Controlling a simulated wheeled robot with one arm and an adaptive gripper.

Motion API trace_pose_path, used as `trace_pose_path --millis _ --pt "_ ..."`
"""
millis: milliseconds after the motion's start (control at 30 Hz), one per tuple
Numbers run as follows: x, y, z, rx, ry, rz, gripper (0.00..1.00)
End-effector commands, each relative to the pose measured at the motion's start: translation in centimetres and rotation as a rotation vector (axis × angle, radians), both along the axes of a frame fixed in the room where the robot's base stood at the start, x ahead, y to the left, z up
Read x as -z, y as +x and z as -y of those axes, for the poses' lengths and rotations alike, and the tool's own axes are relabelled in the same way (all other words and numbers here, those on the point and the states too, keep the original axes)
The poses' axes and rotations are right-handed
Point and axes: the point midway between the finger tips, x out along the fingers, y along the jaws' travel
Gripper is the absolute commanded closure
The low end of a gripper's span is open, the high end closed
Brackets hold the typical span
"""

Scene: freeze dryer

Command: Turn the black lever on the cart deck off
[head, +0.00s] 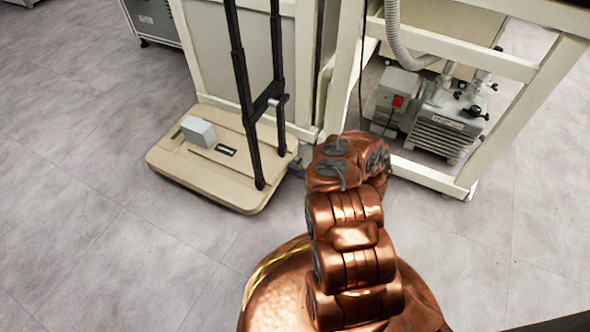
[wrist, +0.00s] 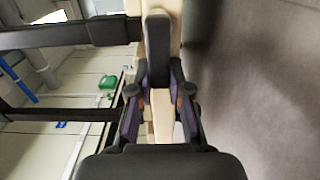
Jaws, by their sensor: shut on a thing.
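The beige cart deck (head: 222,168) is at the left of centre in the head view, with two upright black posts rising from it. In the wrist view, the deck edge (wrist: 163,120) shows as a narrow beige strip. The black lever (wrist: 158,45) stands out against this strip at the top centre of the wrist view. My gripper (wrist: 158,90) is shut on the lever's near end, one dark finger on each side. In the head view my copper arm hides the gripper and lever.
A grey box (head: 198,131) sits on the deck. A cream frame (head: 480,48) stands right of the cart, with a grey pump (head: 440,118) and a red switch (head: 398,101) inside. Grey tiled floor is open at left and right.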

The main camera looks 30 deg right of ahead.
Motion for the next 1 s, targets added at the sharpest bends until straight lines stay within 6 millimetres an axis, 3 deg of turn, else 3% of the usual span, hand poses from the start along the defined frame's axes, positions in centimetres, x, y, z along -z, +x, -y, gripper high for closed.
trace_pose_path --millis 233,267,500,833,1000 --pt "0.1 0.0 0.4 0.009 -0.004 -0.001 1.00" --pt "0.1 0.0 0.4 0.009 -0.004 -0.001 0.80" --pt "0.0 0.1 0.1 0.003 -0.001 0.000 0.56" --pt "0.0 -0.1 0.1 0.001 -0.001 -0.001 0.56" --pt "0.0 -1.3 1.0 0.005 0.000 -0.001 0.56"
